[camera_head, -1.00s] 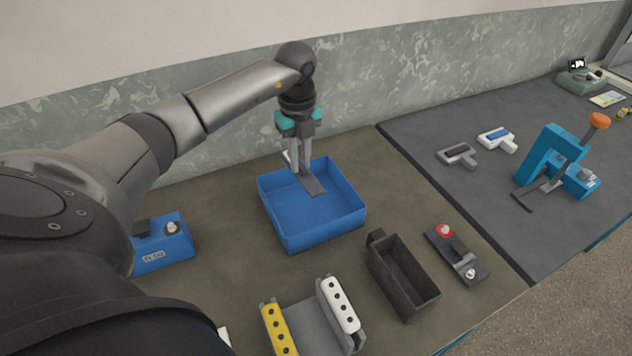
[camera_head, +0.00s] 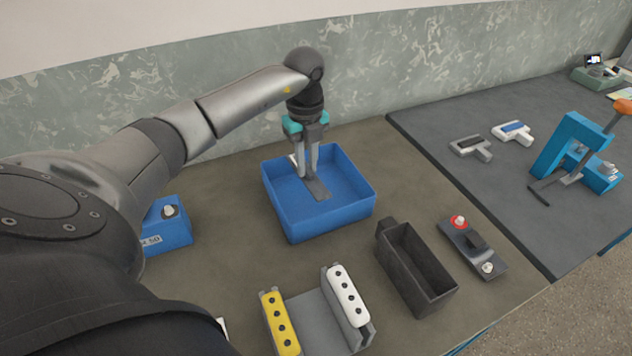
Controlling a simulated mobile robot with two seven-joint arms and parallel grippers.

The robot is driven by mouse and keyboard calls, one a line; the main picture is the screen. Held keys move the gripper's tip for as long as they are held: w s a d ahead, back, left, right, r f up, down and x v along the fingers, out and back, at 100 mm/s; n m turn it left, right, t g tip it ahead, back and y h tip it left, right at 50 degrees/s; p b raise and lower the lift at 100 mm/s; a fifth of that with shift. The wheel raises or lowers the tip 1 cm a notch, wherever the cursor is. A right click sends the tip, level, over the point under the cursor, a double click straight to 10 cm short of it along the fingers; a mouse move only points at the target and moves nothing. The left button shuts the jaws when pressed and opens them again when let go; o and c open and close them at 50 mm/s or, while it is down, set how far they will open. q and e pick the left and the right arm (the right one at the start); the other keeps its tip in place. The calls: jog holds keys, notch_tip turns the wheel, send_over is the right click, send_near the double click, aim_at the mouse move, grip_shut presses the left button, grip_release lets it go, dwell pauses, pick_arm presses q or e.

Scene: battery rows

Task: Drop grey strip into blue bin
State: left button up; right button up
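The grey strip (camera_head: 318,190) is a flat, dark piece inside the blue bin (camera_head: 335,221), an open-topped box on the brown table. My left gripper (camera_head: 307,174) points down into the bin, with its fingertips just above the inner end of the strip. A gap shows between the two fingers, and the strip looks free of them. Whether the strip lies fully flat on the bin floor is hard to tell. My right gripper is not in view.
A dark narrow box (camera_head: 414,270) stands right of the bin, beside a flat part with red and white knobs (camera_head: 473,247). A grey holder with yellow and white strips (camera_head: 318,318) is in front. A blue block (camera_head: 168,226) is left. A blue press (camera_head: 575,150) stands at right.

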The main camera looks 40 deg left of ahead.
pick_arm(q)
jog(key=o, duration=0.5)
jog(key=shift+r, duration=0.1)
notch_tip(320, 180, up, 15)
jog(key=p, duration=0.2)
jog(key=shift+p, duration=0.4)
jog(key=shift+s+d, duration=0.1)
